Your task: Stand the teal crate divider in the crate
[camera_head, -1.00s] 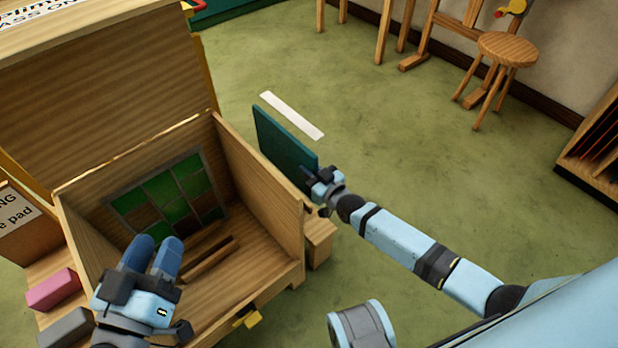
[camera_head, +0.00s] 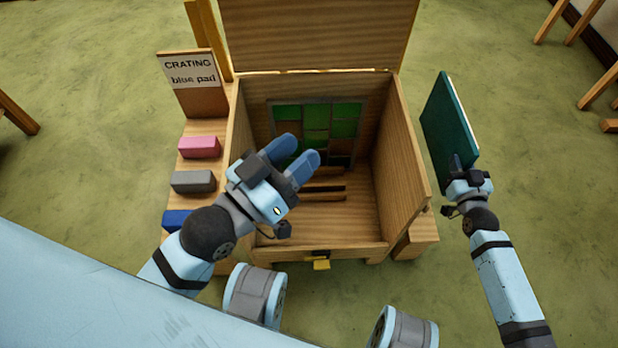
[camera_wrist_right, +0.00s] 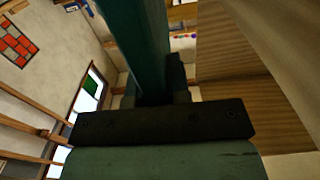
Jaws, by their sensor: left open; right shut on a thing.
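The teal crate divider (camera_head: 450,122) is a thin flat board, held upright and slightly tilted to the right of the crate, outside it. My right gripper (camera_head: 460,170) is shut on its lower edge. In the right wrist view the divider (camera_wrist_right: 140,45) rises from between the jaws. The open wooden crate (camera_head: 412,150) stands in the middle of the head view. A leaded panel with green panes (camera_head: 316,120) stands against its back wall. Slotted wooden strips (camera_head: 322,192) lie on its floor. My left gripper (camera_head: 292,160) is open and empty over the crate's left front, hiding part of the inside.
The crate's lid (camera_head: 318,35) is open at the back. On the left ledge are a pink block (camera_head: 199,147), a grey block (camera_head: 193,182) and a blue block (camera_head: 177,219), below a crating sign (camera_head: 190,78). A yellow latch (camera_head: 320,264) is at the front.

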